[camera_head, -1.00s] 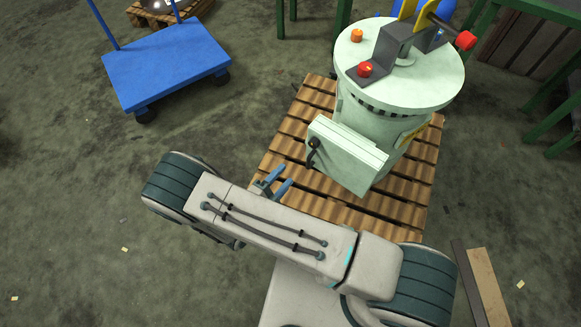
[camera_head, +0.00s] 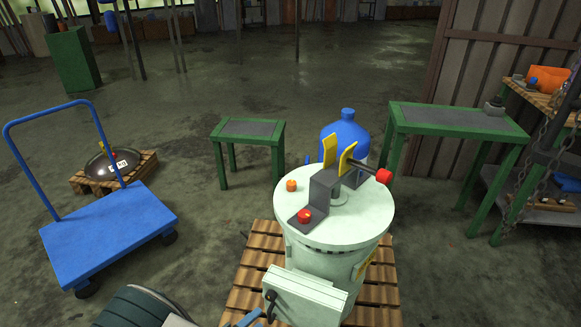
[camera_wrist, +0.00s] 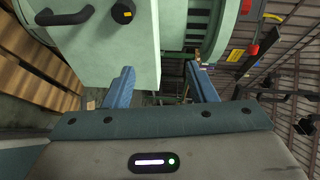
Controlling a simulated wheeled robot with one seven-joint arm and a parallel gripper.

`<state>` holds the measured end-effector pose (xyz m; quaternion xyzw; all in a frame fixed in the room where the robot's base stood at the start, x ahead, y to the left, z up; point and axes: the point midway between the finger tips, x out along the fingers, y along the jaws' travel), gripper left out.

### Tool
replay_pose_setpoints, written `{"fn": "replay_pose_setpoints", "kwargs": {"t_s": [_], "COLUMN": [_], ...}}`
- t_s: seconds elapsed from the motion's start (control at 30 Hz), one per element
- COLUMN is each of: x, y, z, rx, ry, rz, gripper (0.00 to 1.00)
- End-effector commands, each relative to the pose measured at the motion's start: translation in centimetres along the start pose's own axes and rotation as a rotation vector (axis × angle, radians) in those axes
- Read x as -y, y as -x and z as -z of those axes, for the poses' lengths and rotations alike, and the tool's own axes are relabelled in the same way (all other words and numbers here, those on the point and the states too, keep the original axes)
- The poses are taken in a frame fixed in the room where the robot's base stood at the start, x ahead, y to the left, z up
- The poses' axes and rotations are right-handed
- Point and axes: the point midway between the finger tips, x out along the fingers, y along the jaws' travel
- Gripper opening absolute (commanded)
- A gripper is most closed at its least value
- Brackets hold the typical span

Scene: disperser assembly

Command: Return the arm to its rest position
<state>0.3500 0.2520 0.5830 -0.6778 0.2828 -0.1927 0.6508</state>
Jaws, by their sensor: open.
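My gripper (camera_wrist: 160,88) shows in the wrist view with its two blue fingers spread apart and nothing between them. In the head view only a blue finger tip (camera_head: 250,318) shows at the bottom edge, close to the front box of the disperser; the rest of the gripper is out of frame. The pale green disperser (camera_head: 335,220) stands upright on a wooden pallet (camera_head: 245,285). Its lid carries a grey bracket, yellow plates, a red-ended lever, and red and orange knobs. In the wrist view the disperser's box (camera_wrist: 110,45) with a black handle is right beyond the fingers.
A blue trolley (camera_head: 110,225) stands left, with a round metal lid (camera_head: 112,163) on a small pallet behind it. A small green table (camera_head: 248,130), a blue drum (camera_head: 345,130) and a longer green table (camera_head: 455,122) stand behind. The floor between trolley and pallet is clear.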

Motion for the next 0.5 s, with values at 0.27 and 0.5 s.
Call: {"fn": "replay_pose_setpoints", "kwargs": {"t_s": [0.27, 0.5], "x": [10.7, 18.1], "y": [-4.7, -7.4], "z": [3.9, 8.4], "rx": [-0.416, -0.784], "ry": [-0.554, -1.038], "rz": [-0.159, -0.193], "gripper": [0.51, 0.51]}}
